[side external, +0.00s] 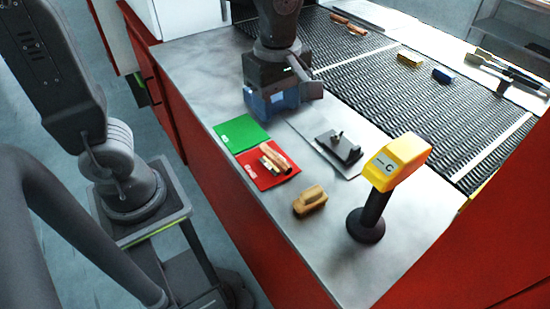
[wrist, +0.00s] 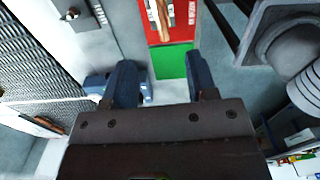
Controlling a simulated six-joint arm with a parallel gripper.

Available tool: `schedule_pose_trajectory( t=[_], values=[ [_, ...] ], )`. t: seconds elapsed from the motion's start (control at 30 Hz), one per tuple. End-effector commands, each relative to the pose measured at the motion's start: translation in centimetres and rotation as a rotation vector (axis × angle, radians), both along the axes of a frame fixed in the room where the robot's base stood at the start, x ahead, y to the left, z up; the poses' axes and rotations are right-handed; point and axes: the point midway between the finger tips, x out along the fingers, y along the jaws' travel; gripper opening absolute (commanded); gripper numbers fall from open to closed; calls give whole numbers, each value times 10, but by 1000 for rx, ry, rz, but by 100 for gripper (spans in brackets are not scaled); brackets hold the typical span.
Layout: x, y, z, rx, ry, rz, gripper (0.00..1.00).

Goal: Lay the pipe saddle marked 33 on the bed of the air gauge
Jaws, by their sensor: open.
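My gripper (wrist: 158,75) is open, its two dark blue fingers apart with nothing held between them. In the side view my gripper (side external: 275,103) is over the counter, behind the green mat. A blue-grey piece (wrist: 94,84) shows beside and behind one finger in the wrist view; I cannot tell what it is. A black fixture (side external: 345,148) on a grey plate, perhaps the air gauge bed, stands right of the mats and looks empty. A tan saddle-shaped block (side external: 310,201) lies on the counter in front. No mark 33 is readable on any piece.
A yellow head marked C (side external: 395,162) on a black post stands front right. A red mat (side external: 252,178) holds copper-coloured pieces; the green mat (side external: 240,133) is bare.

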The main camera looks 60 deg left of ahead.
Motion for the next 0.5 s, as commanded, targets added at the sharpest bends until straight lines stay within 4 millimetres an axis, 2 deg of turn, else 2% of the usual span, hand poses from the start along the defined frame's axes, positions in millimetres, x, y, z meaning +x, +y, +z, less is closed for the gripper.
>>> schedule_pose_trajectory(
  t=[0.17, 0.4, 0.5],
  values=[
    [1, -1, -18, 2, 12, 28, 52],
    [0, 0, -65, 2, 12, 26, 52],
    [0, 0, -78, 2, 11, 26, 52]
  ],
)
